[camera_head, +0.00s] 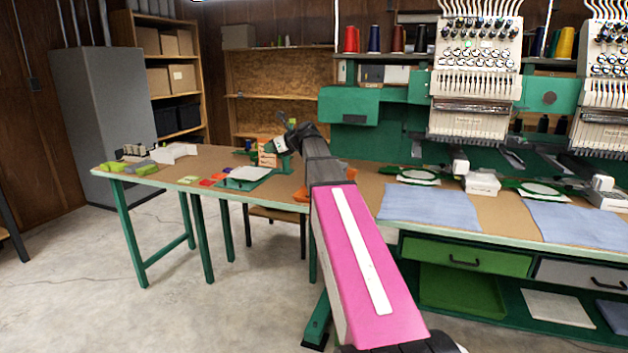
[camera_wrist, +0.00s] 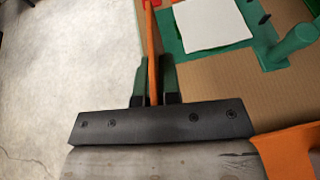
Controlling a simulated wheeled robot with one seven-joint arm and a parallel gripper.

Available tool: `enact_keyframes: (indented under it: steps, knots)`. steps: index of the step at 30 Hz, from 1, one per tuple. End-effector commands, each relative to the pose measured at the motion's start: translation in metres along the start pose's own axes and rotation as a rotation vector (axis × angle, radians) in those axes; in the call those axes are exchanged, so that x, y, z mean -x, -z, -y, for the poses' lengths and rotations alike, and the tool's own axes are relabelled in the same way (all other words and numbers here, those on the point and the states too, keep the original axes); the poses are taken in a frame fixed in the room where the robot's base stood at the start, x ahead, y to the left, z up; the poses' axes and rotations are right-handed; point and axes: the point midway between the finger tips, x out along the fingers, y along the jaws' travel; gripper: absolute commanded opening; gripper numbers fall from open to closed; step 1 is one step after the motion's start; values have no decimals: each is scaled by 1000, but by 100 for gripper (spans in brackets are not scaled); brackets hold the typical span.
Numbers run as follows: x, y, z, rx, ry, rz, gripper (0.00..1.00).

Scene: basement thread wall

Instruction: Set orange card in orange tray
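My gripper (camera_wrist: 153,88) is shut on a thin orange card (camera_wrist: 152,50), seen edge-on between the two dark green fingers in the wrist view. The card stands up from the fingers and runs to the top edge of that view. An orange object, probably the orange tray (camera_wrist: 288,150), shows in part at the lower right of the wrist view, apart from the card. In the head view, an orange patch (camera_head: 301,194) beside my arm may be the same tray; my arm hides most of it. The fingertips cannot be made out in the head view.
A green base with a white sheet (camera_wrist: 211,24) and a green post (camera_wrist: 293,45) stand near the card. Small coloured pieces (camera_head: 206,182) lie along the table's front edge. Blue cloths (camera_head: 430,208) and embroidery machines (camera_head: 475,80) are to the right. Floor is open at left.

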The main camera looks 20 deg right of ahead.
Motion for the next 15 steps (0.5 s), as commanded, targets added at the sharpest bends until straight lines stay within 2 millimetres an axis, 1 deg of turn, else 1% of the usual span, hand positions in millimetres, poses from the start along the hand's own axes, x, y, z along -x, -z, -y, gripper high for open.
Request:
enact_keyframes:
  steps: [1,6,9,12,15]
  knots:
    - [16,6,16,-14,37,0,0]
    - [61,22,57,-58,142,1,0]
    - [82,30,75,-78,189,1,0]
    - [97,36,88,-92,224,2,0]
    - [106,39,95,-99,243,3,0]
